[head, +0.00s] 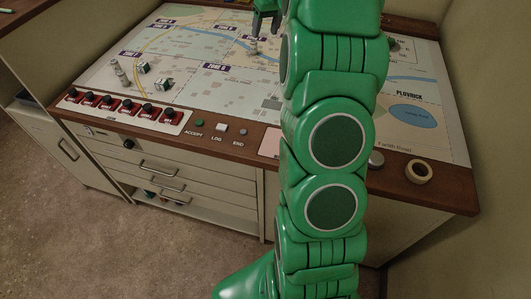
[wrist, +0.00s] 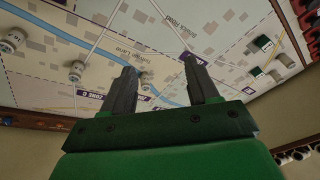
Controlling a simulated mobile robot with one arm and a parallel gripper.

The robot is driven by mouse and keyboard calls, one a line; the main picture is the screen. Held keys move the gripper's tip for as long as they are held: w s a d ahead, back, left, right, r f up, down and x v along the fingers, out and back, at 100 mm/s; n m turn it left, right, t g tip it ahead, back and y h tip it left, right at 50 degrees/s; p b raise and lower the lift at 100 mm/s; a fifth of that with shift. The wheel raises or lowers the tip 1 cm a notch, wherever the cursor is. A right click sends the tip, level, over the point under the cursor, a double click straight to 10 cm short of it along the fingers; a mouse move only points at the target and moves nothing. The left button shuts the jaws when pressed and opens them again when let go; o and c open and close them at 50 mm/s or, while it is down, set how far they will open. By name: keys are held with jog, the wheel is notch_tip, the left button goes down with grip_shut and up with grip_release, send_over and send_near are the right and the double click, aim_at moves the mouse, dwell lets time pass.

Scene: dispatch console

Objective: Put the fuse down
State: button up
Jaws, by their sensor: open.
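My gripper (head: 265,27) is at the top of the head view, over the far part of the map board. It also shows in the wrist view (wrist: 163,78), with its two dark fingers apart and nothing clasped between them. A small pale upright piece (head: 253,46) stands on the map just below the gripper. A small pale piece also shows beyond the gap between the fingers in the wrist view (wrist: 145,77). I cannot tell for certain which small piece is the fuse. My green arm hides the middle right of the board.
Two pale pieces (head: 119,72) and two green-and-white blocks (head: 154,77) stand on the map's left. Red-based knobs (head: 124,105) line the near left edge. A tape roll (head: 418,171) lies on the right front rim. Two white cylindrical pieces (wrist: 75,70) show left in the wrist view.

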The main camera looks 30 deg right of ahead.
jog(key=s+a+r+g, duration=0.1)
jog(key=s+a+r, duration=0.1)
jog(key=s+a, duration=0.85)
jog(key=s+a+r+g, duration=0.1)
jog(key=s+a+r, duration=0.1)
jog(key=s+a, duration=0.85)
jog(key=s+a+f+g, duration=0.1)
jog(key=s+a+f, duration=0.1)
jog(key=s, duration=1.1)
jog(key=s+a+f+g+h, duration=0.1)
jog(key=s+a+f, duration=0.1)
jog(key=s, duration=1.1)
jog(key=shift+s+a+f+g, duration=0.15)
jog(key=shift+s+a+g, duration=0.2)
jog(key=shift+a, duration=0.3)
jog(key=shift+o, duration=0.2)
jog(key=shift+a, duration=0.1)
